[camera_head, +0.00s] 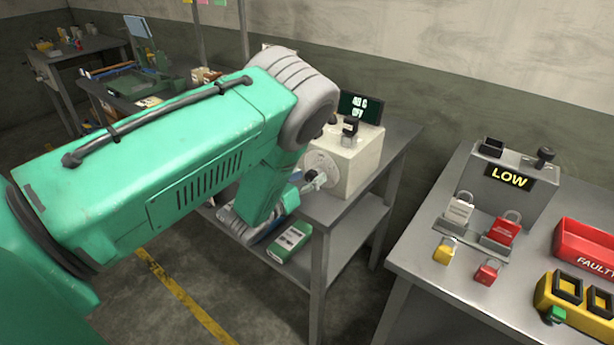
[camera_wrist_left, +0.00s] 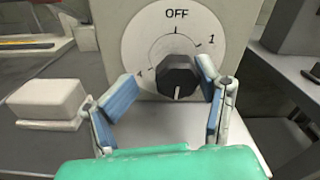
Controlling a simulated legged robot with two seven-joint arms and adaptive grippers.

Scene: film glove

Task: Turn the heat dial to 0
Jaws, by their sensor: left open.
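The heat dial is a dark faceted knob (camera_wrist_left: 178,78) on a round white plate. OFF is printed at the top, 1 at the right and 4 at the left. The knob's white mark points down. The plate also shows in the head view (camera_head: 319,163), on the front of a cream box (camera_head: 362,160), partly hidden by my arm. My left gripper (camera_wrist_left: 168,76) is open, its blue-padded fingers on either side of the knob. The right finger is close to it; I cannot tell whether it touches. My left gripper also shows in the head view (camera_head: 312,181). My right gripper is not in view.
A dark display (camera_head: 360,107) behind the box seems to read 40 C and OFF. A green case (camera_head: 290,241) is on the shelf below. A table at right carries a grey LOW box (camera_head: 510,190), several padlocks and a red bin (camera_head: 588,247).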

